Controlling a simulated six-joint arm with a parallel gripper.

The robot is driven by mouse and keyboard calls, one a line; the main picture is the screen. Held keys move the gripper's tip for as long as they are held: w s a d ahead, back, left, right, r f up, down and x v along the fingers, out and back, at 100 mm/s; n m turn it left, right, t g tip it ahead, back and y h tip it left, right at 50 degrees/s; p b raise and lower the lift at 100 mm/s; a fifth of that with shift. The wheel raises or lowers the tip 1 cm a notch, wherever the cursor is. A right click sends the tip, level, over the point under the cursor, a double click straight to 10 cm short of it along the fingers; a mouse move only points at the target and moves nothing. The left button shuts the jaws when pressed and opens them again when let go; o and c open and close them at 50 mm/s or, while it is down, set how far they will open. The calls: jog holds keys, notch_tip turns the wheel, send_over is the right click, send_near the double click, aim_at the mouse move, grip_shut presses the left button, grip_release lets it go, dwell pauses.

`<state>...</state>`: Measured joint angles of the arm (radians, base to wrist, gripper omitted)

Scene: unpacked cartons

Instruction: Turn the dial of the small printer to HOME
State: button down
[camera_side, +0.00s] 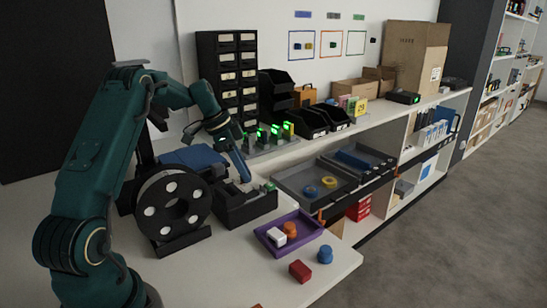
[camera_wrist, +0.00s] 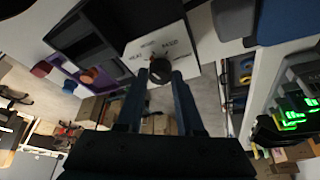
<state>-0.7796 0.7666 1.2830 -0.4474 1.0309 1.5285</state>
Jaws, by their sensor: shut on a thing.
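The small printer (camera_side: 245,207) is a dark box on the white bench, behind the purple tray. In the wrist view its pale panel (camera_wrist: 135,52) carries small printed labels around a dark round dial (camera_wrist: 160,70). The label words are too small to read surely, and which one the dial points to cannot be told. My gripper (camera_wrist: 161,75) has its two fingers on either side of the dial, shut on it. In the side view my gripper (camera_side: 244,178) reaches down at the printer, and the dial is hidden there.
A black spool (camera_side: 172,207) stands left of the printer. The purple tray (camera_side: 268,243) holds a white block and orange pieces. A red block (camera_side: 300,271) and a blue piece (camera_side: 325,254) lie at the bench edge. Green-lit devices (camera_side: 276,131) stand behind; a grey tray (camera_side: 296,180) is to the right.

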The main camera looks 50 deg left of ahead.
jog(key=shift+a+m+g+h, duration=0.1)
jog(key=shift+m+g+h, duration=0.3)
jog(key=shift+m, duration=0.9)
jog(key=c, duration=0.5)
grip_release()
jog(key=shift+c, duration=0.2)
jog(key=shift+v, duration=2.55)
